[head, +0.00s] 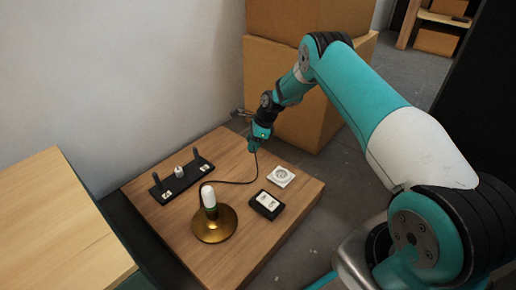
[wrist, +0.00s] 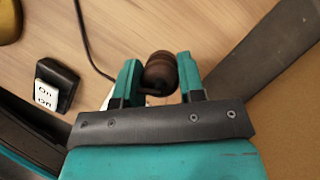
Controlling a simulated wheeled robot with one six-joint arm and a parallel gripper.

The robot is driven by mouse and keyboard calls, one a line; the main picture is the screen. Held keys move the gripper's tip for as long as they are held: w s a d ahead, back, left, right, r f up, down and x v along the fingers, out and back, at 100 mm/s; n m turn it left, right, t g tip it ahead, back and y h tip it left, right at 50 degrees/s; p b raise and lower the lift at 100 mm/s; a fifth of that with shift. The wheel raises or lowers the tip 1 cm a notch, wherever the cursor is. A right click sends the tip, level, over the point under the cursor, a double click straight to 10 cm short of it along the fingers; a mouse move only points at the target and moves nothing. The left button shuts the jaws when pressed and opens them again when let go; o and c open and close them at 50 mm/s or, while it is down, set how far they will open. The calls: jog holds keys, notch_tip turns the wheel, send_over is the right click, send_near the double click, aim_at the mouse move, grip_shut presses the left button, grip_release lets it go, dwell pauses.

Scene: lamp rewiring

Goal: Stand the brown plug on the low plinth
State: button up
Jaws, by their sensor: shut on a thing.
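My gripper (head: 260,143) is over the far right part of a low wooden plinth (head: 150,215), above its top. In the wrist view my gripper (wrist: 157,80) is shut on the brown plug (wrist: 160,70), a dark rounded piece between the two teal fingers. In the head view I cannot make the plug out at the gripper. A black cord (head: 232,183) runs from the lamp (head: 213,222) across the plinth and up to the gripper. The wrist view shows the cord (wrist: 86,42) passing behind the left finger.
A black rack (head: 180,178) with two posts stands at the plinth's left. Cardboard boxes (head: 305,95) stand behind. A wooden table (head: 55,230) is at the left.

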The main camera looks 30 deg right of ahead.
jog(key=shift+w+a, duration=0.1)
jog(key=shift+w, duration=0.2)
jog(key=shift+f+b, duration=1.25)
jog(key=shift+f, duration=1.05)
jog(key=shift+f, duration=0.35)
jog(key=o, duration=1)
jog(key=p+v, duration=1)
jog(key=v, duration=0.7)
